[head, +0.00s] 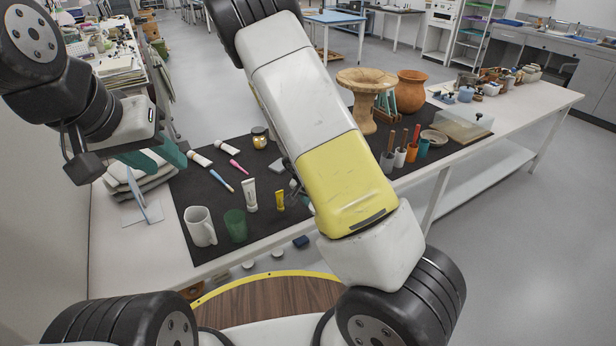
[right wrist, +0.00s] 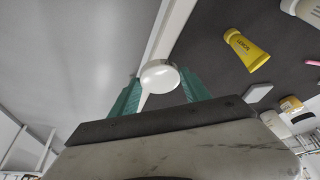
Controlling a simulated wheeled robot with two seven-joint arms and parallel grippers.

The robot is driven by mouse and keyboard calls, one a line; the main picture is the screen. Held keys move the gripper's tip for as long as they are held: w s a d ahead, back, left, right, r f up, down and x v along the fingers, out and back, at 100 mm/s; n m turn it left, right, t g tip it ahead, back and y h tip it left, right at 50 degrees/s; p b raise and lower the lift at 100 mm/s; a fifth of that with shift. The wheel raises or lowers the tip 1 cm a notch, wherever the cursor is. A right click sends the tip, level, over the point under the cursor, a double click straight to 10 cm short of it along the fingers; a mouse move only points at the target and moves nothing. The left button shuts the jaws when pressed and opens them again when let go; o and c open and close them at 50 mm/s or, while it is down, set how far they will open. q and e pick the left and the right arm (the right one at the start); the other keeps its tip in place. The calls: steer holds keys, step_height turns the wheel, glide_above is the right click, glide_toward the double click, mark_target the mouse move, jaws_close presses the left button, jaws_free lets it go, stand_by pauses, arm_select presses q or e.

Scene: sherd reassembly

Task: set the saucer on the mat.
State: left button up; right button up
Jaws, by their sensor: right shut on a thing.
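My right gripper (right wrist: 158,88) is shut on a small, glossy white round thing (right wrist: 160,74). It looks like the saucer, but the close view leaves this uncertain. The grey floor and the table's pale edge show behind it. In the head view my right gripper and what it holds are hidden. The dark mat (head: 265,216) lies on the white table; it also shows in the right wrist view (right wrist: 215,70), to the right of the held thing. My left gripper (head: 168,160) is open and empty above the table's left end.
A white mug (head: 201,227) and a green cup (head: 235,225) stand at the mat's near edge. A white tube (head: 251,194) and a yellow tube (head: 280,201) are near them. A beige dish (head: 434,137), a pedestal (head: 365,95) and a clay pot (head: 411,92) are farther right.

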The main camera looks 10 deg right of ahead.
steer(key=w, duration=0.3)
steer(key=w+d, duration=0.1)
steer(key=w, duration=0.3)
steer(key=w+d+f, duration=0.1)
steer(key=w, duration=0.2)
steer(key=shift+w+d, duration=0.2)
steer(key=shift+w, duration=0.05)
steer(key=shift+w+f, duration=0.1)
steer(key=shift+f, duration=1.7)
steer(key=o, duration=1.4)
